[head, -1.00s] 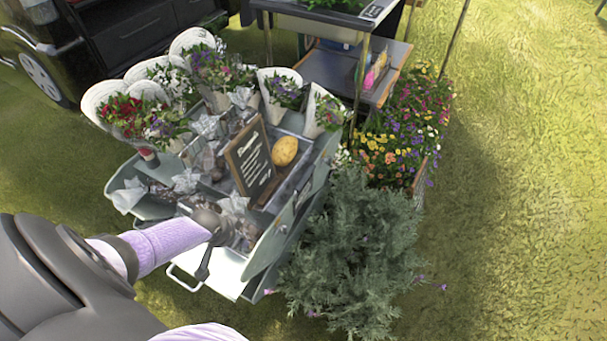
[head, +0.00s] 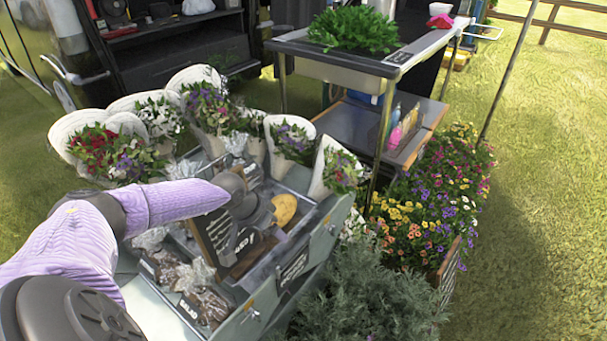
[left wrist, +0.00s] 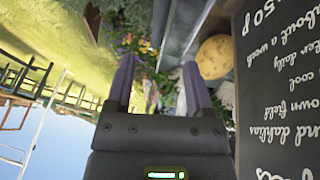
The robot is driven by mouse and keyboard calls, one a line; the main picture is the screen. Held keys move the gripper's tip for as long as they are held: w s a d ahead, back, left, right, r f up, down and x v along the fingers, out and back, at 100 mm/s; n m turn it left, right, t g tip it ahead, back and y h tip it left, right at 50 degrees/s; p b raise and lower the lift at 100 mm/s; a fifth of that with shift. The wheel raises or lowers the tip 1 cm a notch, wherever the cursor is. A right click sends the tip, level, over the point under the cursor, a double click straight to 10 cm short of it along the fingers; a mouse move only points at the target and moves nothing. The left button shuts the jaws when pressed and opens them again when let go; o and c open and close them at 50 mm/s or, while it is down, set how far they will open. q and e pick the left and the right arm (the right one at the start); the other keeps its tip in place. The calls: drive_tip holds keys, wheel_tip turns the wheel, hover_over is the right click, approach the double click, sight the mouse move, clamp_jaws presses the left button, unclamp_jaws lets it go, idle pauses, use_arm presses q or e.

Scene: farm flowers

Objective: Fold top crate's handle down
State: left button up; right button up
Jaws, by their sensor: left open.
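The top crate (head: 318,225) is a grey-green, divided display box on the stand, tilted towards the front right. I cannot make out its handle clearly in either view. My left arm reaches over the crate from the left, and its dark hand (head: 255,208) is in front of the chalkboard sign, hiding part of it. In the left wrist view the left gripper (left wrist: 157,88) has its two purple fingers apart with nothing between them. A grey crate edge (left wrist: 183,30) and the yellow round item lie just beyond the right finger. My right gripper is not in view.
The chalkboard sign (head: 215,235) stands in the crate beside the yellow round item (head: 284,208). Wrapped bouquets (head: 210,105) line the back. A bushy plant (head: 365,295) and a flower box (head: 445,270) stand at the right, with open grass beyond.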

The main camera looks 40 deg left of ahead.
sight(291, 250)
use_arm(q)
drive_tip(key=b+x, duration=0.7)
drive_tip(key=x, duration=0.3)
drive_tip(key=shift+s+a+f, duration=0.1)
drive_tip(key=shift+s+f, duration=0.05)
drive_tip(key=shift+s, duration=0.05)
drive_tip(key=shift+w+f, duration=0.1)
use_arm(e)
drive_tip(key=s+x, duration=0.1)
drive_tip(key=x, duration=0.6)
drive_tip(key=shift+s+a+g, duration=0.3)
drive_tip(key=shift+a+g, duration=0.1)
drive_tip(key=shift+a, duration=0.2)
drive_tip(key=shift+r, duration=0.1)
use_arm(q)
drive_tip(key=c, duration=0.7)
clamp_jaws()
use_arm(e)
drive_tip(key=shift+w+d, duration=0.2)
